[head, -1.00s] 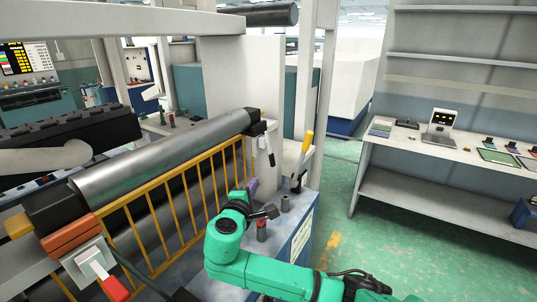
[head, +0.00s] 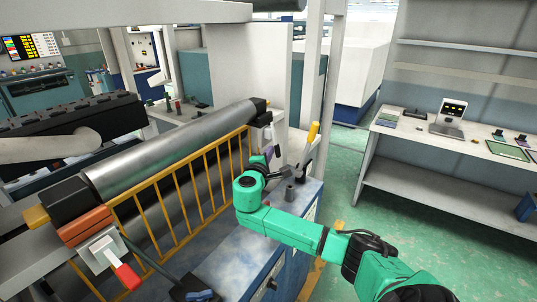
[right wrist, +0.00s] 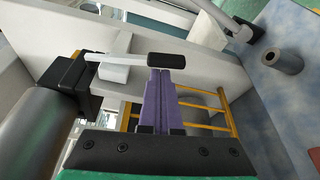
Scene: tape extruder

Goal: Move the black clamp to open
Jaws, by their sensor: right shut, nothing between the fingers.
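The black clamp has a white lever at the far end of the long metal roller, next to a black end block; its lever shows in the head view (head: 268,133). In the right wrist view its black handle (right wrist: 180,60) lies across, just beyond my fingertips. My right gripper (head: 269,152) is at the clamp in the head view, and its purple fingers (right wrist: 165,74) are together and empty. Whether the fingertips touch the handle I cannot tell. In the head view the handle is largely hidden by the gripper. My left gripper is not in view.
A yellow railing (head: 180,185) runs along the roller (head: 170,150). A red-handled clamp (head: 127,276) is at the near end. Green floor lies open to the right.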

